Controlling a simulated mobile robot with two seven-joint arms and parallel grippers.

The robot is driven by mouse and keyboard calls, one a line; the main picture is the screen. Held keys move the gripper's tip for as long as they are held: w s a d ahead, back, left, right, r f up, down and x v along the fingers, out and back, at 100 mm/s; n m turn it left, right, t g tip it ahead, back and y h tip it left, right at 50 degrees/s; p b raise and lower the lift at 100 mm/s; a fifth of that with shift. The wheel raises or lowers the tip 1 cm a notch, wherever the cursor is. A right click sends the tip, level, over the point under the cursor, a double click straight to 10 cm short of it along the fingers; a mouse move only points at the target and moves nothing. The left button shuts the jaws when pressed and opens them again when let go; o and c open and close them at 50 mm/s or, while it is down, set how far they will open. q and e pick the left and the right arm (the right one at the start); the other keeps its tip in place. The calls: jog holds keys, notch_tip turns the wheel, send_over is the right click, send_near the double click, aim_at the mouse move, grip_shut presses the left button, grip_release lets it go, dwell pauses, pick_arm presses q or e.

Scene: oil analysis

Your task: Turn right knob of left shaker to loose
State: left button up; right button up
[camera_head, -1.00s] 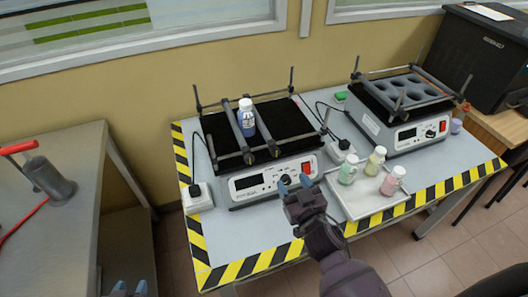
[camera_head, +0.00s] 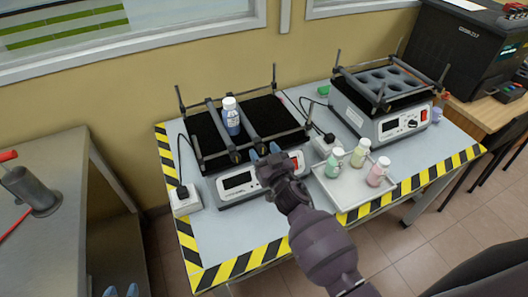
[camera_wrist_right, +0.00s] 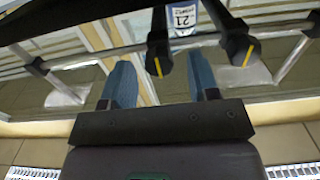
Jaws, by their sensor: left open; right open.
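The left shaker (camera_head: 240,184) stands on the table with a blue-filled bottle (camera_head: 231,117) between its two clamp bars. The front ends of the bars carry black knobs; in the right wrist view the left knob (camera_wrist_right: 158,55) and the right knob (camera_wrist_right: 240,45) each show a yellow mark. My right gripper (camera_head: 264,151) is open and empty at the front of the shaker, near the right knob. In the right wrist view its blue fingers (camera_wrist_right: 161,80) have the left knob beyond their gap and the right knob beyond and right of them. My left gripper (camera_head: 122,291) is open at the bottom left.
A white tray (camera_head: 341,196) with several small bottles is right of the shaker. A second shaker (camera_head: 385,128) stands at the back right. A power socket box (camera_head: 186,201) is at the left. A grey side table (camera_head: 60,165) stands further left.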

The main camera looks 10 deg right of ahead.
pick_arm(q)
jog(key=shift+w+r, duration=0.1)
jog(key=shift+w, duration=0.1)
pick_arm(e)
jog(key=shift+w, duration=0.2)
jog(key=c, duration=0.9)
pick_arm(q)
jog(key=shift+w+r, duration=0.1)
jog(key=shift+w, duration=0.1)
